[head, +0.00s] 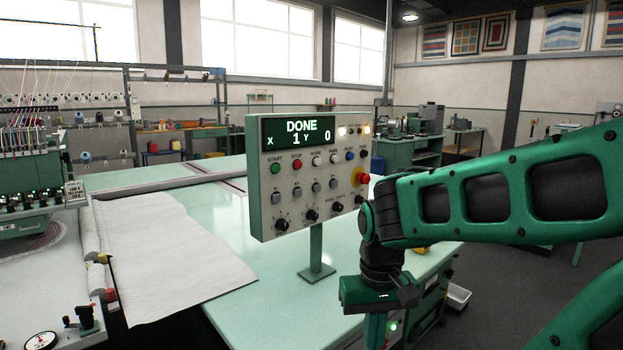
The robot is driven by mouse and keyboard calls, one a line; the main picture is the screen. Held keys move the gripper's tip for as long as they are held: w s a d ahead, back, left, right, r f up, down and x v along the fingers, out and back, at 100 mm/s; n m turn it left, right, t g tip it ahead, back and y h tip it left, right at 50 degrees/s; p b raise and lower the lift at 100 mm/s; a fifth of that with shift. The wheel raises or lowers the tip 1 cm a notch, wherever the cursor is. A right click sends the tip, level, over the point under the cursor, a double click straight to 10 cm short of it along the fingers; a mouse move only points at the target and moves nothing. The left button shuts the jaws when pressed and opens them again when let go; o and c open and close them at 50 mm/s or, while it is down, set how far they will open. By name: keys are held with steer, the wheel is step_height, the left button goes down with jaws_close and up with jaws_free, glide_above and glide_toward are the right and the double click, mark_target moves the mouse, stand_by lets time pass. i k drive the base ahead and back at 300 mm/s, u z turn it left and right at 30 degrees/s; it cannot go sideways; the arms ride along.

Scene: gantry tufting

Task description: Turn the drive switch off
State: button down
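The control panel (254,185) stands on a post on the pale green table in the head view. Its screen (297,133) reads "DONE" with X 1 and Y 0. A row of black rotary knobs (311,215) runs along its lower edge. Their small labels are too blurred to read, so I cannot tell which one is the drive switch or how it is set. My gripper (376,328) hangs downward in front of the table's right part, lower right of the panel and apart from it. Its fingertips are cut off or hidden, so its opening does not show.
A green start button (275,168), a red stop button (296,164) and a red emergency button (362,180) are on the panel. White cloth (170,250) lies left on the table (270,310). A multi-needle machine (38,160) stands at far left. A white bin (457,296) sits lower right.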

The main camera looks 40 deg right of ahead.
mark_target(360, 200)
steer(key=z, duration=0.85)
steer(key=k, duration=0.75)
steer(key=z, duration=0.3)
steer(key=i, duration=1)
